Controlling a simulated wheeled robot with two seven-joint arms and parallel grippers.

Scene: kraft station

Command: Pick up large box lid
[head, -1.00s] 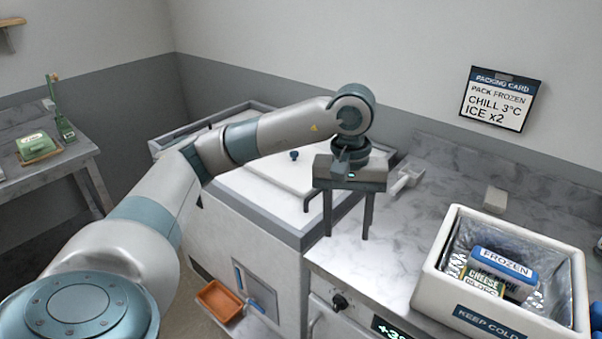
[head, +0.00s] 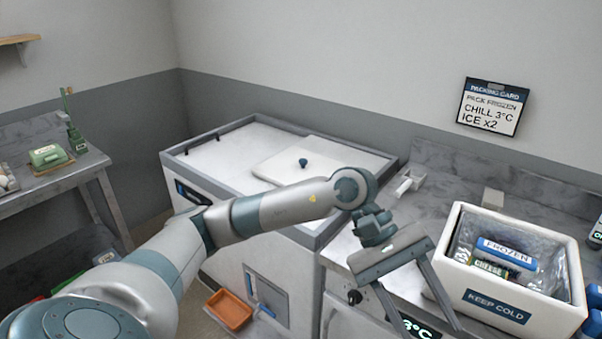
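A flat white lid-like panel with a dark blue knob (head: 303,162) lies on top of the white chest (head: 225,160), behind my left forearm. I cannot tell whether this panel is the large box lid. The white insulated box (head: 499,308) marked KEEP COLD stands open on the counter at right, with a foil liner and packs inside. My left gripper (head: 428,325) is open and empty, its fingers spread and pointing down over the counter's front edge, left of the box. My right gripper is out of view.
A blue-and-white FROZEN pack (head: 508,253) and a CHEESE pack (head: 490,266) lie in the box. A small white scoop-like item (head: 408,183) and a small pale block (head: 493,198) sit on the counter. An orange bin (head: 229,309) is low by the chest.

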